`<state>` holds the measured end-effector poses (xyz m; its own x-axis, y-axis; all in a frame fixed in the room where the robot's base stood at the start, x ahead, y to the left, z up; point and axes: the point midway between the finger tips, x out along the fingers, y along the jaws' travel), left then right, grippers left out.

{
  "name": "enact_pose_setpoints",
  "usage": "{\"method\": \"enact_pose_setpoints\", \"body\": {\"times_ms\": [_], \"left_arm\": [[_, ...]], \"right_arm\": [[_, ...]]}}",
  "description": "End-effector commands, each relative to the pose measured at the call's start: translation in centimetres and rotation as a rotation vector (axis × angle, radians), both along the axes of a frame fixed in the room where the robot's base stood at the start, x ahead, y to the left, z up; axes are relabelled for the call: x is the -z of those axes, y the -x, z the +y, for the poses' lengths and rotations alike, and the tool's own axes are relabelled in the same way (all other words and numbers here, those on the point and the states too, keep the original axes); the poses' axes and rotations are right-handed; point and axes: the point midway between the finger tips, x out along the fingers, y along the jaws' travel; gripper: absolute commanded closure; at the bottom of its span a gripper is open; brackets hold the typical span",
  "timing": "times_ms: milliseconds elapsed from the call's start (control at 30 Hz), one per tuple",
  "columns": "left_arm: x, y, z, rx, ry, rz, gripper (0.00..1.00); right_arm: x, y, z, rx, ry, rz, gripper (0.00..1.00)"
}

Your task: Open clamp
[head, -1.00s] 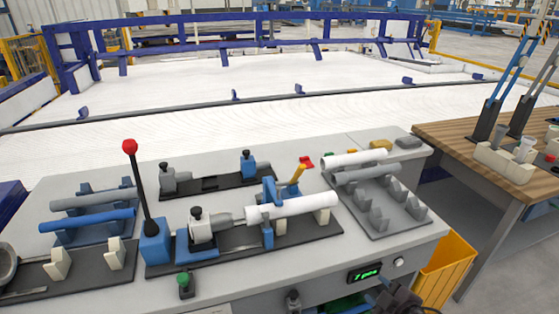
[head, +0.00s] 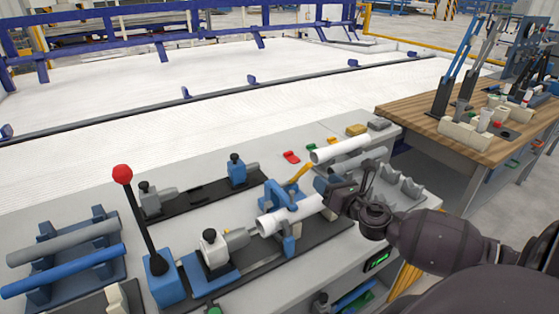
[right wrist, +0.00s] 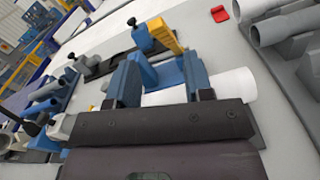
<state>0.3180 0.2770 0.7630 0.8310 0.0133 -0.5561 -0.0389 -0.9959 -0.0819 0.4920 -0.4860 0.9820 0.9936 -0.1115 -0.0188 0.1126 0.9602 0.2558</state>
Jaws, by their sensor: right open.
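The clamp (head: 284,192) is a blue frame with a yellow lever (head: 301,173) tilted up and to the right. A white pipe (head: 290,215) lies through it, in line with a grey nozzle-like fitting. My right gripper (head: 346,186) is open and empty, just right of the clamp and over the pipe's right end. In the right wrist view the lever (right wrist: 164,36) and blue clamp parts (right wrist: 166,72) show ahead of my right gripper (right wrist: 161,62), and the pipe shows behind its fingers. I cannot tell whether a finger touches the clamp. My left gripper is out of view.
A lever with a red knob (head: 122,174) stands left of the clamp. Grey and blue pipes (head: 62,242) rest in a rack at far left. Another white pipe (head: 340,149) lies on a grey rack behind my right gripper. A red block (head: 291,157) is on the bench.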

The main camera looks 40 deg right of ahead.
Motion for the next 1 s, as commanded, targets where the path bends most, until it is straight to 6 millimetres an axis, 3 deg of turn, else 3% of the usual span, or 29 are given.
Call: {"method": "enact_pose_setpoints", "body": {"times_ms": [200, 467, 1000], "left_arm": [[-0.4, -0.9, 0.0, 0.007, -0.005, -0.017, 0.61], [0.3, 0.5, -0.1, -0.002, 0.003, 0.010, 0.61], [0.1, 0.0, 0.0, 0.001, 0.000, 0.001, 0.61]], "right_arm": [[-0.2, 0.0, 0.0, -0.004, 0.238, 0.008, 0.53], [-0.3, -1.2, -0.1, -0.004, 0.265, 0.010, 0.53], [-0.3, -8.4, -0.9, -0.003, 0.261, 0.010, 0.53]]}}
